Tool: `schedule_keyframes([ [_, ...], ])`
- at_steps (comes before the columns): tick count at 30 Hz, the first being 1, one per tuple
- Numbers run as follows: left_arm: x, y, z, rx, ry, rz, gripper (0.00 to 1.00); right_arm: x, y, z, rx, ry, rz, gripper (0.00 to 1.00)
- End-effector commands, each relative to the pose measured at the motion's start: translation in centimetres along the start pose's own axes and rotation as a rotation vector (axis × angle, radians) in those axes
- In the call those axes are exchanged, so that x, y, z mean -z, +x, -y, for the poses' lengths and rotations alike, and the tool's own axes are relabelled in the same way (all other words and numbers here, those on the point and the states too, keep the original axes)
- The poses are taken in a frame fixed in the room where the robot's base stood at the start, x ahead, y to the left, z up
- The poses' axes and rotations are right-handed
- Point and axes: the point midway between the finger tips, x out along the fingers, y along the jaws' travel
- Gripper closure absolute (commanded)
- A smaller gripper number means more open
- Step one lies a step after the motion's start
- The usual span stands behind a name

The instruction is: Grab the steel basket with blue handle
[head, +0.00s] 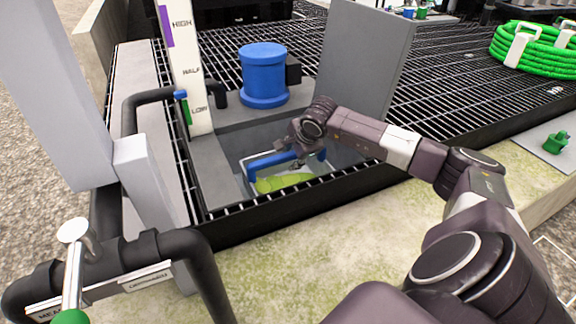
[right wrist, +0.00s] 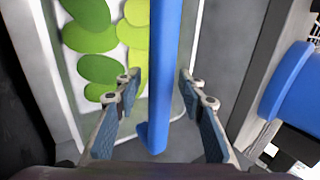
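The steel basket (right wrist: 62,85) sits low in a pit in the head view, with flat green shapes inside it. Its blue handle (head: 264,162) spans its top and also shows in the right wrist view (right wrist: 163,60). My right gripper (head: 298,158) reaches down at the handle's right part. In the right wrist view its two fingers (right wrist: 158,85) are open, one on each side of the handle, with a gap on both sides. Part of the basket is hidden by the pit edge and my arm. My left gripper is not in view.
A blue motor-like cylinder (head: 264,75) stands behind the pit. A grey panel (head: 362,60) rises at its right. A white level gauge (head: 189,70) and black pipes stand at left. Black grating (head: 290,203) edges the pit. A green hose coil (head: 535,48) lies far right.

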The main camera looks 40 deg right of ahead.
Motion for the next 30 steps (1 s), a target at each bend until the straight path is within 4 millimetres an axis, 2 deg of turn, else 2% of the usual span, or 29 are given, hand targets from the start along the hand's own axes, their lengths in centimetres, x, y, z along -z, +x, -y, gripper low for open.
schedule_keyframes([
  [5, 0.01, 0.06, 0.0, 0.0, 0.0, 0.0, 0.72, 0.02, -0.08, 0.06, 0.001, 0.0, 0.0, 0.64],
  [15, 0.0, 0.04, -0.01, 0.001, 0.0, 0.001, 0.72, 0.03, -0.08, 0.05, 0.0, 0.001, 0.0, 1.0],
  [30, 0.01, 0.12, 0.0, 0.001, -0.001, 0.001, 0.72, 0.03, -0.29, 0.27, 0.003, 0.001, 0.0, 1.0],
])
